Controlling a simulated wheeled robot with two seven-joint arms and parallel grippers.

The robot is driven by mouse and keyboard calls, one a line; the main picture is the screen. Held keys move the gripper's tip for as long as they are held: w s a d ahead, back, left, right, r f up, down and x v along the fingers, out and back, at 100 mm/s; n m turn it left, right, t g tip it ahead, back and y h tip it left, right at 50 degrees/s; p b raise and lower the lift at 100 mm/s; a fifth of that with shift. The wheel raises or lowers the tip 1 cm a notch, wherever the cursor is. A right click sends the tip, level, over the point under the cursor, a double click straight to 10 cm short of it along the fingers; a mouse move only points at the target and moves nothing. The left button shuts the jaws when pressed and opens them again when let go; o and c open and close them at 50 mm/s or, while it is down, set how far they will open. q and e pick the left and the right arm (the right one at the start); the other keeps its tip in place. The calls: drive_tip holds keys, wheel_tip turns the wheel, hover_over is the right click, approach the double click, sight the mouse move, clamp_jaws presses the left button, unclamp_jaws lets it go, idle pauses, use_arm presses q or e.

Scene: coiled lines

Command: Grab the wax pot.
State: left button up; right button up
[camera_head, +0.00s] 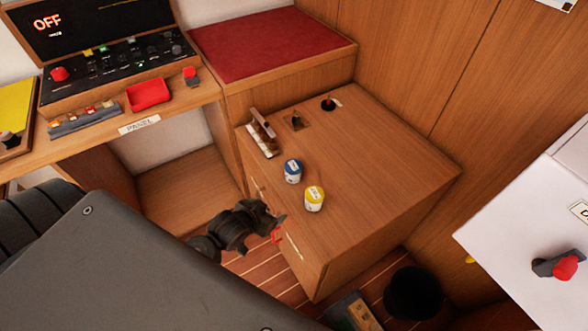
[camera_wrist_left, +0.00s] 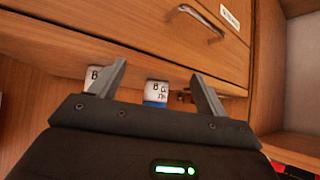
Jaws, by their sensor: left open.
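Two small pots stand upright on the wooden cabinet top, a blue-and-white one (camera_head: 293,171) and a yellow-and-white one (camera_head: 314,199). Their labels are too small to read, so I cannot tell which is the wax pot. My left gripper (camera_head: 279,222) is open and empty beside the cabinet's front edge, left of the yellow pot and apart from it. In the left wrist view, the blue-and-white pot (camera_wrist_left: 157,92) shows between the open fingers (camera_wrist_left: 160,75), some way beyond them. Another white pot there is partly hidden by the left finger. My right gripper is not in view.
The cabinet top (camera_head: 385,165) is clear to the right of the pots. A drawer handle (camera_wrist_left: 200,22) sticks out near my left gripper. A control panel stands at the left.

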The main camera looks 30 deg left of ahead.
sight(289, 171)
use_arm(q)
drive_tip(key=w+a+r+t+h, duration=0.1)
drive_tip(key=w+r+t, duration=0.3)
drive_tip(key=w+r, duration=0.25)
drive_tip(key=p+x, duration=0.1)
drive_tip(key=x, duration=0.9)
drive_tip(key=shift+w, duration=0.1)
drive_tip(key=c, duration=1.1)
